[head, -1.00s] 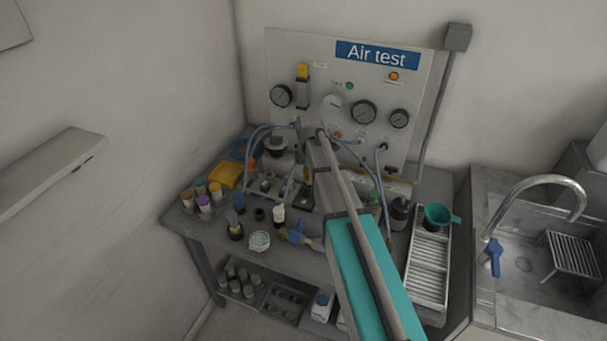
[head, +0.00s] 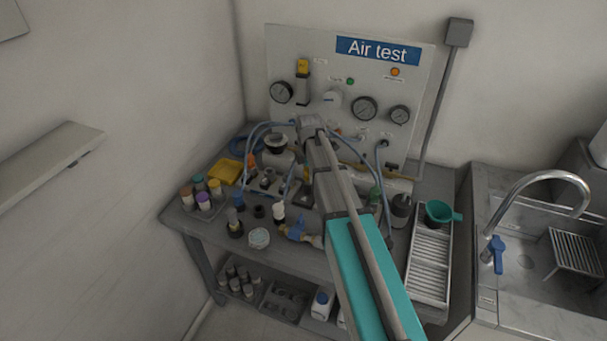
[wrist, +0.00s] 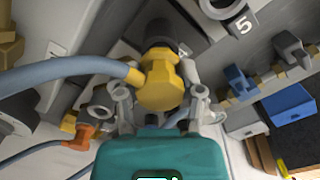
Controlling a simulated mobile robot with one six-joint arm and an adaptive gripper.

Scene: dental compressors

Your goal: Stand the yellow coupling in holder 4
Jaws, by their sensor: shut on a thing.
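The yellow coupling (wrist: 160,84) is in the middle of the wrist view, with a blue-grey hose (wrist: 60,70) running from it to the left. My gripper (wrist: 158,98) is shut on it, one finger on each side. A dark round part (wrist: 158,36) lies just beyond the coupling. I cannot tell whether it belongs to the coupling or to a holder, or whether the coupling is seated. A holder marked 5 (wrist: 226,8) is at the upper right. No number 4 is readable. In the head view my arm hides most of the gripper and coupling.
The Air test panel (head: 330,70) with gauges stands behind the bench. Blue hoses loop around the work spot. A yellow tray (head: 228,171), capped bottles (head: 203,200) and a white drain rack (head: 430,265) flank it. An orange fitting (wrist: 80,137) is at the wrist view's lower left.

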